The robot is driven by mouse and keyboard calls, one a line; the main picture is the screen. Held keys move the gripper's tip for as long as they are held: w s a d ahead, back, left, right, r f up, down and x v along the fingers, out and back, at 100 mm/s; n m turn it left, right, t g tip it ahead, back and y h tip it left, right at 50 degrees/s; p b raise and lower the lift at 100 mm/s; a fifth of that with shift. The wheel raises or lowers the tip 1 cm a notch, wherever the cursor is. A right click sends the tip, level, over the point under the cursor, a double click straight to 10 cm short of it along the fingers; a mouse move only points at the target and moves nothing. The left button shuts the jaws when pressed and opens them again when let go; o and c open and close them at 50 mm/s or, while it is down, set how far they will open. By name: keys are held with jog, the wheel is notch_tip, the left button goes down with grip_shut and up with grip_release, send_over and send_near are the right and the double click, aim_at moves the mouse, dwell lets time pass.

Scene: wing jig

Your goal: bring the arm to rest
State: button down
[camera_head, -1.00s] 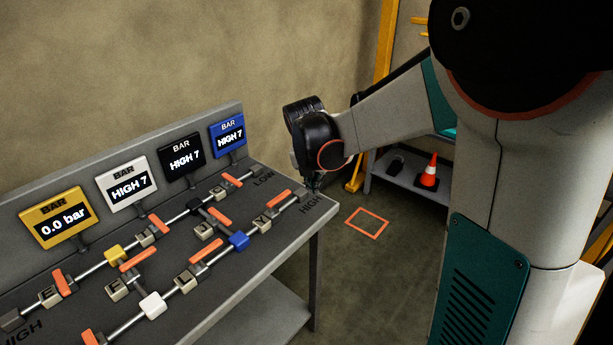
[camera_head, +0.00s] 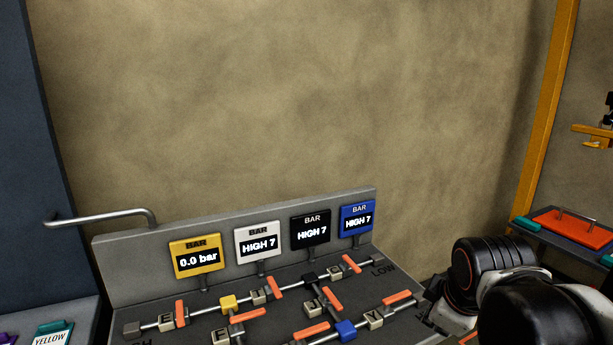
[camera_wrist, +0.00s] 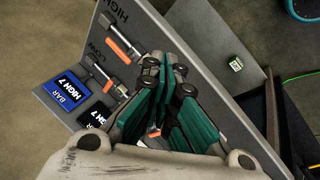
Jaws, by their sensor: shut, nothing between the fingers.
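My gripper (camera_wrist: 167,72) shows in the wrist view with its teal-padded fingers together and nothing held between them. Behind it in that view is the right end of the grey valve bench (camera_wrist: 190,62), with the blue gauge (camera_wrist: 66,93) to the left. In the head view my arm is folded at the lower right, beside the bench's right end. My fingers are hidden there.
A red-topped trolley (camera_head: 570,230) stands far right.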

jog(key=s+a+f+m+t+y, duration=0.1)
jog(key=s+a+m, duration=0.2)
jog(key=s+m, duration=0.5)
jog(key=shift+a+f+m, duration=0.2)
jog(key=shift+a+m, duration=0.05)
jog(key=shift+m, duration=0.65)
